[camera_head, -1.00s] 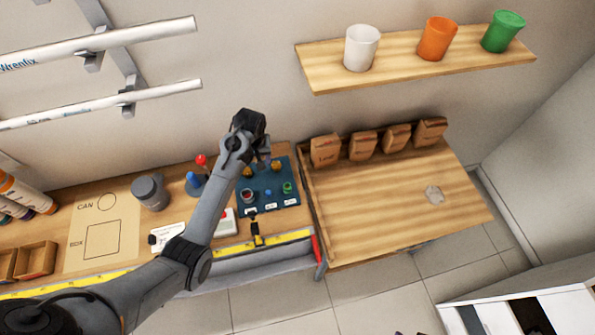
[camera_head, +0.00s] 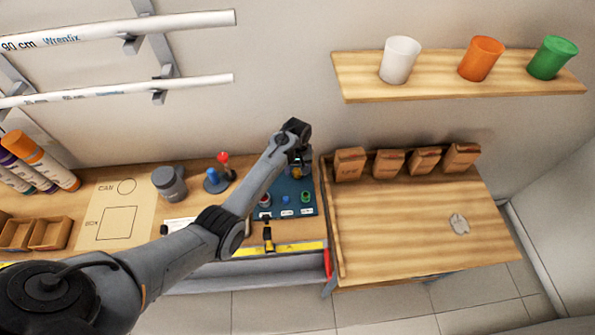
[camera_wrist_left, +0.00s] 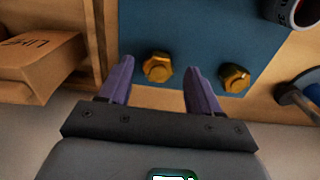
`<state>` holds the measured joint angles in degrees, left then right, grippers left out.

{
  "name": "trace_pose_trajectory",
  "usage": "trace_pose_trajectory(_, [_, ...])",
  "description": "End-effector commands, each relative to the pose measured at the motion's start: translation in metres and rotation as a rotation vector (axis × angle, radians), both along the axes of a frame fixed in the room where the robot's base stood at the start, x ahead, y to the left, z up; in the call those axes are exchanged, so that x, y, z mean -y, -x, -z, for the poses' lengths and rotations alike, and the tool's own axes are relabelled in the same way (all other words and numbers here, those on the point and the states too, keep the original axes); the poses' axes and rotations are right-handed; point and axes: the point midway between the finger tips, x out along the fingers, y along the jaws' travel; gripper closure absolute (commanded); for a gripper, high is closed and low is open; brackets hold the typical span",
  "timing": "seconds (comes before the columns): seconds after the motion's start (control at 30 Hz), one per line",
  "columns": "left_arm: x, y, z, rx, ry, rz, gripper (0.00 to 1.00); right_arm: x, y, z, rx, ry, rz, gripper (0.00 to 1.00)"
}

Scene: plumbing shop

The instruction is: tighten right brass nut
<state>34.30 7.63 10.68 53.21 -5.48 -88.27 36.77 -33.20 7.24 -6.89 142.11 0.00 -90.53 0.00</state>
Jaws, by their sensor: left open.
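Two brass nuts stand on a blue board (camera_head: 307,210). The right brass nut (camera_head: 297,174) shows just below my left gripper (camera_head: 299,160) in the head view. In the left wrist view the picture is turned round, so the right brass nut (camera_wrist_left: 157,67) is the one on the left. It sits between the two purple fingers of the left gripper (camera_wrist_left: 161,70), which are open with gaps on both sides. The other brass nut (camera_wrist_left: 234,78) is outside the fingers, beside the right-hand one. In the head view my arm hides it. My right gripper is not in view.
Small labelled cardboard boxes (camera_head: 350,163) stand right of the board; one (camera_wrist_left: 37,62) shows near the fingers in the wrist view. A blue-based tool with a red knob (camera_head: 223,158) and a grey mug (camera_head: 168,182) stand to the left. The right wooden worktop (camera_head: 400,225) is mostly clear.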

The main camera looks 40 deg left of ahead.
Motion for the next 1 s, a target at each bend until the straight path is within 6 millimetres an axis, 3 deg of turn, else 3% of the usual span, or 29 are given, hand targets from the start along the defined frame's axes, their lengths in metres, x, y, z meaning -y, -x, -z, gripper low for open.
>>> trace_pose_trajectory(0.2, [0.000, 0.000, 0.017, 0.001, -0.001, 0.001, 0.37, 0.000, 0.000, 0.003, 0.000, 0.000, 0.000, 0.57])
trace_pose_trajectory(0.57, [0.000, 0.000, 0.019, 0.001, -0.001, 0.001, 0.38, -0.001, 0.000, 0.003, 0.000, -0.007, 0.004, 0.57])
trace_pose_trajectory(0.9, [0.000, 0.000, 0.019, 0.001, -0.001, 0.001, 0.90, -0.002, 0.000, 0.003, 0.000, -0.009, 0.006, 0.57])
trace_pose_trajectory(1.0, [0.000, 0.000, 0.019, 0.001, -0.001, 0.002, 0.93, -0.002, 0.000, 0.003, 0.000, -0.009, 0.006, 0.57])
